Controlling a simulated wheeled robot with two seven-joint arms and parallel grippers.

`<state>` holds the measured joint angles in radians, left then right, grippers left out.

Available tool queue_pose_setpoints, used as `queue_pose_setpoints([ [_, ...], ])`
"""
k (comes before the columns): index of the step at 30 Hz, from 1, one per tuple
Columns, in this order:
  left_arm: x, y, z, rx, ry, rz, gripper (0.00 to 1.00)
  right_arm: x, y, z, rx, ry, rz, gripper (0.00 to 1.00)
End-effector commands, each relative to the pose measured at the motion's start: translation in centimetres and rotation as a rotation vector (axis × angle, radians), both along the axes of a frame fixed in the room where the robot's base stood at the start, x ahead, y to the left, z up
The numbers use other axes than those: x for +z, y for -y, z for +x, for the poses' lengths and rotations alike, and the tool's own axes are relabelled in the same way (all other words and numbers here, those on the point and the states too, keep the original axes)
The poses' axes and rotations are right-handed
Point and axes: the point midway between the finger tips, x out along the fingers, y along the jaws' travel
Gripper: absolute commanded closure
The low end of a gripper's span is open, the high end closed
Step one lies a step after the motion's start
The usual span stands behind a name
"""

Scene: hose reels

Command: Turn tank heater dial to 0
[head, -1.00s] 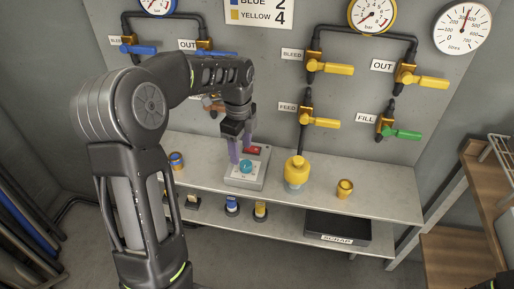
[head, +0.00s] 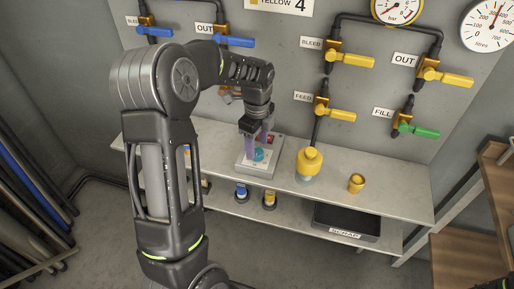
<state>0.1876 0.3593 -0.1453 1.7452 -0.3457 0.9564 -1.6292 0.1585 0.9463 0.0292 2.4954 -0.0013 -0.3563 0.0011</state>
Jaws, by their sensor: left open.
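The tank heater appears to be the light grey box (head: 258,170) on the upper shelf, with a teal dial (head: 259,155) on top and a red part (head: 270,138) at its back. My left gripper (head: 255,152) points down over the box. Its purple fingers are open, one on the left of the dial and the other behind it, and they partly hide it. I cannot tell whether they touch the dial. The dial's marks are too small to read. My right gripper is not in view.
A black scrap tray (head: 346,220) is below. Yellow valve handles (head: 342,115) and a green one (head: 418,131) stick out of the wall panel.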

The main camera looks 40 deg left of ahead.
Motion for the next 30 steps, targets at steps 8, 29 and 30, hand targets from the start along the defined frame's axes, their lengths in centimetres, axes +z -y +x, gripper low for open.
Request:
queue_pose_setpoints([
  [8, -2.4, 0.0, 0.0, 0.000, 0.000, 0.000, 0.45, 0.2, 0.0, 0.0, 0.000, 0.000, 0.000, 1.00],
  [29, -2.4, 0.0, 0.0, 0.000, 0.001, 0.000, 0.83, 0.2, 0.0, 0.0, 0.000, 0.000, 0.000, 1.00],
  [30, -2.4, 0.0, 0.0, 0.000, 0.001, 0.000, 0.86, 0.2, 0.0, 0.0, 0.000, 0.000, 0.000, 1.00],
])
